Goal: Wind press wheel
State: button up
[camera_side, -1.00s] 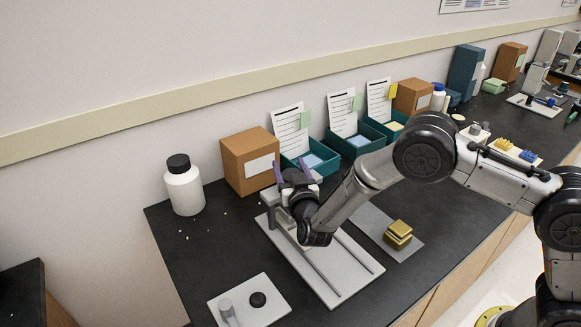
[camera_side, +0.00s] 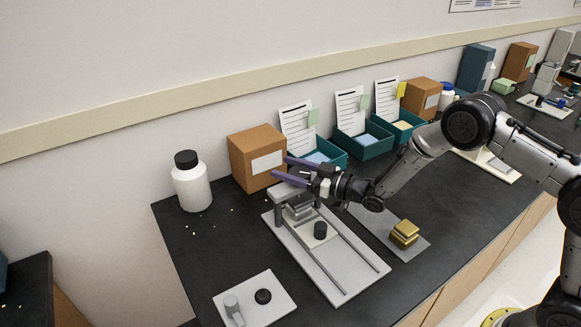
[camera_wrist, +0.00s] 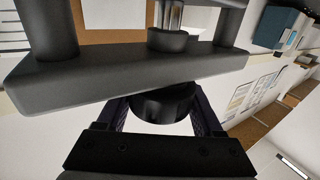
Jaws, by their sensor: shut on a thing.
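The press (camera_side: 345,278) is a pale grey base with two long rails and a grey frame at its back end. A carriage with a dark cylinder (camera_side: 320,230) sits between the rails in front of the frame. My gripper (camera_side: 286,168) is at the top of the frame, its purple fingers pointing left. In the wrist view, the dark round press wheel (camera_wrist: 165,104) sits against the grey crossbeam (camera_wrist: 130,78), between my two fingers, which are shut on it.
A brown box (camera_side: 257,157) stands close behind the press, with a white bottle (camera_side: 191,183) to its left. Gold blocks (camera_side: 404,234) sit on a grey plate to the right. A small plate (camera_side: 262,312) with a dark ring lies front left. Teal trays (camera_side: 365,143) line the wall.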

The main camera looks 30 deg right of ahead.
jog(key=n+g+y, duration=0.2)
jog(key=y, duration=0.1)
jog(key=shift+s+a+n, duration=0.15)
jog(key=shift+n, duration=0.15)
jog(key=shift+s+a+n+g+y, duration=0.2)
jog(key=shift+n+g+y, duration=0.65)
jog(key=shift+g, duration=0.25)
jog(key=shift+s+a+n+g+y, duration=0.15)
jog(key=shift+n+g+y, duration=0.65)
jog(key=shift+g, duration=0.3)
jog(key=o, duration=1.4)
jog(key=shift+c, duration=0.2)
jog(key=shift+s, duration=0.1)
jog(key=v, duration=1.3)
jog(key=shift+d, duration=0.4)
